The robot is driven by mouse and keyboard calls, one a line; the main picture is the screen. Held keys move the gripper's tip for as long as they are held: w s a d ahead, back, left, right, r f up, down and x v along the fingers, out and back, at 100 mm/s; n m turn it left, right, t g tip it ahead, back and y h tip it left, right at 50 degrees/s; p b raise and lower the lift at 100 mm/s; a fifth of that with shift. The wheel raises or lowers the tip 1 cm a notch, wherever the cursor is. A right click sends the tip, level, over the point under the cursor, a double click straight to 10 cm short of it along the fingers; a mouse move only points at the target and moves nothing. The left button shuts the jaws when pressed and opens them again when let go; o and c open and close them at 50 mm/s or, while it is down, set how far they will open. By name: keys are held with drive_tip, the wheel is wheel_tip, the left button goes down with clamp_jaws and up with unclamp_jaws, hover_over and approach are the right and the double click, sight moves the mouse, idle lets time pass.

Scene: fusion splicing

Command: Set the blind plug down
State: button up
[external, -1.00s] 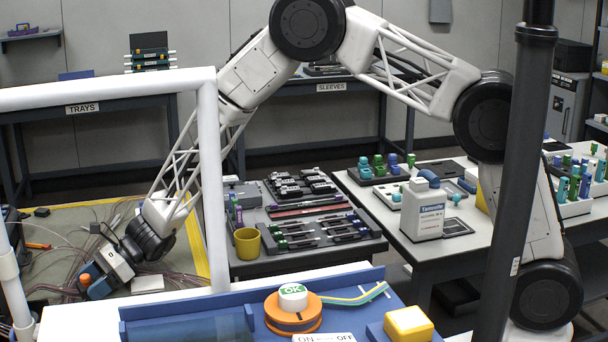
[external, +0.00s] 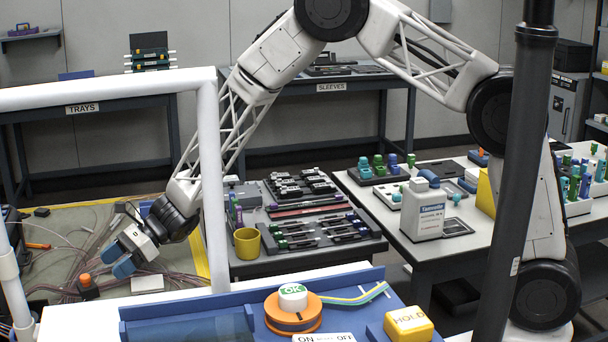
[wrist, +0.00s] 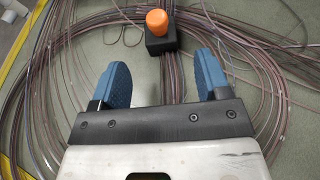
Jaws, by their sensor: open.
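The blind plug looks to be the orange-topped piece (external: 85,280) at the left, upright in or on a small black block (external: 89,292) among the cables. In the wrist view the orange top (wrist: 157,22) and the black block (wrist: 160,42) lie just beyond my fingertips, near the middle. My gripper (external: 122,262) is open and empty, above and to the right of the plug. In the wrist view the blue fingers of my gripper (wrist: 163,75) are wide apart, with cables and green mat between them and nothing held.
Loose cables (external: 60,265) loop over the green mat (external: 75,222), which has a yellow border. A white flat piece (external: 147,283) lies to the right of the plug. A white frame post (external: 213,180) stands in front. A yellow cup (external: 247,242) stands on the middle bench.

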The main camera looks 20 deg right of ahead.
drive_tip(key=shift+v, duration=2.3)
drive_tip(key=shift+d+r, duration=0.2)
drive_tip(key=w+d+r+n+t+h, duration=0.1)
drive_tip(key=d+r+n, duration=0.1)
drive_tip(key=d+r, duration=0.7)
drive_tip(key=w+d+r+n+t+h, duration=0.1)
drive_tip(key=d+r+n+h, duration=0.3)
drive_tip(key=d, duration=1)
drive_tip(key=w+d+r+n+t+y, duration=0.1)
drive_tip(key=d+r, duration=0.7)
drive_tip(key=d, duration=0.3)
drive_tip(key=s+d+r+n+t+h, duration=0.1)
drive_tip(key=s+d+r+n+h, duration=0.1)
drive_tip(key=s+d, duration=0.5)
drive_tip(key=s+d+r+n+t+h, duration=0.2)
drive_tip(key=s+d+h, duration=0.2)
drive_tip(key=d, duration=1.5)
drive_tip(key=s+d+r+n+t+h, duration=0.2)
drive_tip(key=s+d, duration=0.7)
drive_tip(key=d, duration=0.4)
drive_tip(key=shift+s+d+r+h, duration=0.25)
drive_tip(key=shift+s+d+h, duration=0.1)
drive_tip(key=shift+s+h, duration=0.05)
